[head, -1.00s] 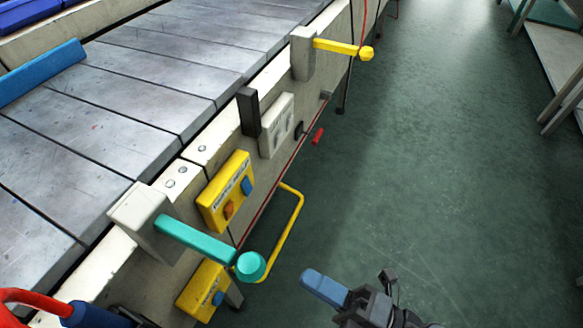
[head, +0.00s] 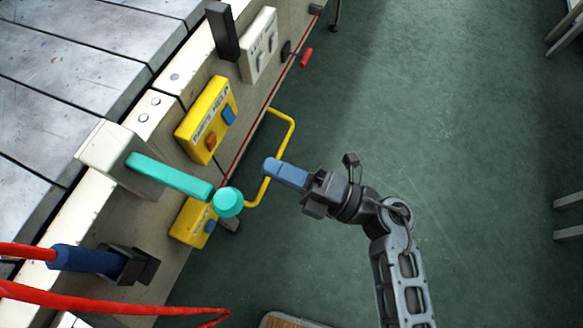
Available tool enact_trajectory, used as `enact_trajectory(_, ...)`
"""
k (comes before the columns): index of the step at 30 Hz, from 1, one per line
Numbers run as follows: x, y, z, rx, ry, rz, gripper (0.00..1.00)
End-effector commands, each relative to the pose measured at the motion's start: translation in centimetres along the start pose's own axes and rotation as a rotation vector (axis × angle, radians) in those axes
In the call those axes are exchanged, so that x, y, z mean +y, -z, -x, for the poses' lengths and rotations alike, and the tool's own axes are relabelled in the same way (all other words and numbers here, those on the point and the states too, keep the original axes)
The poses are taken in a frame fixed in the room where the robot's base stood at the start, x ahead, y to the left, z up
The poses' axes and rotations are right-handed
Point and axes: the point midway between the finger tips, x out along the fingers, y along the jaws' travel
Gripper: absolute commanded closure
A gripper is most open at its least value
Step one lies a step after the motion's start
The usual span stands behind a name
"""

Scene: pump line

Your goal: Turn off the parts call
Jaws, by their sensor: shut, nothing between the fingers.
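My gripper (head: 272,166), with blue fingers, is shut and empty. It hangs over the floor side of the line, right of the yellow control boxes and apart from them, with its tip close to the yellow bent rail. The upper yellow box (head: 205,107) carries a label too small to read surely, a blue rocker or button (head: 229,116) and an orange-brown one (head: 210,141). A lower yellow box (head: 188,220) has a blue button (head: 210,227); its upper part is partly hidden by the teal lever's knob. I cannot tell which box is the parts call.
A teal lever (head: 170,177) with a round knob (head: 228,202) juts out between the boxes. The yellow rail (head: 291,134) stands out from the line. A pale switch panel (head: 258,46) and red-handled crank (head: 306,58) are farther up. Red hoses (head: 110,301) lie lower left.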

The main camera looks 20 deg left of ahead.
Motion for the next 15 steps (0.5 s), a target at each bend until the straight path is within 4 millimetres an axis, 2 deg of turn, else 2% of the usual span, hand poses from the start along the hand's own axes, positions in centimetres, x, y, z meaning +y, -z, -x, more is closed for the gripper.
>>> enact_trajectory(3,0.0,0.1,-2.5,0.004,-0.001,0.0,1.0)
enact_trajectory(9,-0.1,0.1,-6.2,0.003,0.0,0.0,1.0)
enact_trajectory(15,-0.1,0.0,-8.5,0.001,0.0,0.001,1.0)
